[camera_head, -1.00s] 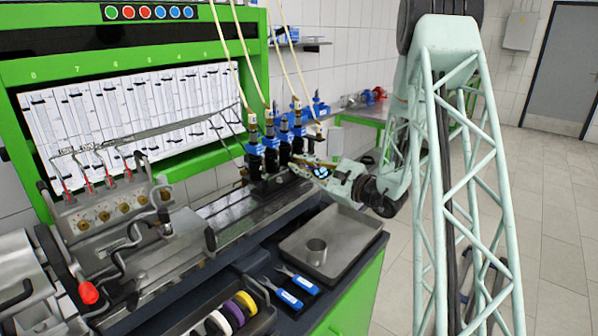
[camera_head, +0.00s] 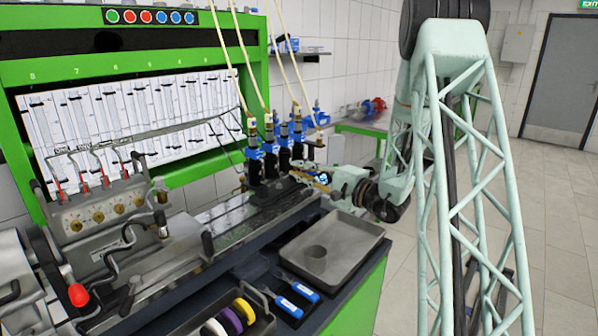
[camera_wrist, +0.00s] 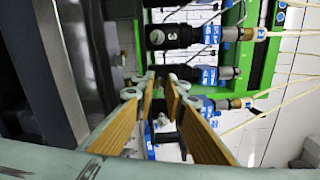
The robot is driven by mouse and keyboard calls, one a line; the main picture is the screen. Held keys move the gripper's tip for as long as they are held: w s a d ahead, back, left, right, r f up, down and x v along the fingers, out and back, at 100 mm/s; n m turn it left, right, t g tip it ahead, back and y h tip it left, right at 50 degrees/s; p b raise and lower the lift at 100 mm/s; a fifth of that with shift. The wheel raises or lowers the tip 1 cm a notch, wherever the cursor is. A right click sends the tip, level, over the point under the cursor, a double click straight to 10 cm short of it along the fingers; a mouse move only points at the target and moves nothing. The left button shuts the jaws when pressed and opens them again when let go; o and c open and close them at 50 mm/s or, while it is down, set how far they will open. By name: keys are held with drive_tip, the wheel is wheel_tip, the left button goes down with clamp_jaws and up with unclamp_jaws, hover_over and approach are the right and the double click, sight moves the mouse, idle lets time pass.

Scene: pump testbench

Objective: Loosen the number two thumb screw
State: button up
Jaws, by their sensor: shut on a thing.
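In the head view my gripper (camera_head: 302,174) reaches from the right to the lower part of the row of blue and black pump units (camera_head: 270,150). In the wrist view my gripper (camera_wrist: 166,82) has its two tan-padded fingers angled inward, with the tips close together. They are shut on a small part at the foot of the unit (camera_wrist: 205,74) beside the one marked 3 (camera_wrist: 158,37). This small part appears to be the number two thumb screw; it is mostly hidden by the fingertips and its number cannot be read.
Another blue unit (camera_wrist: 213,103) lies close beside the fingers. Pale hoses (camera_head: 292,55) rise from the units. A shallow metal tray (camera_head: 350,222) and blue-handled tools (camera_head: 297,297) lie on the bench in front.

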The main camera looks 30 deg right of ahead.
drive_tip(key=n, duration=0.3)
drive_tip(key=shift+n, duration=2.3)
drive_tip(key=o, duration=0.8)
drive_tip(key=shift+o, duration=0.2)
drive_tip(key=shift+s+d, duration=0.1)
drive_tip(key=shift+s, duration=0.05)
drive_tip(key=v, duration=1.1)
drive_tip(key=shift+s, duration=0.3)
drive_tip(key=shift+d, duration=0.1)
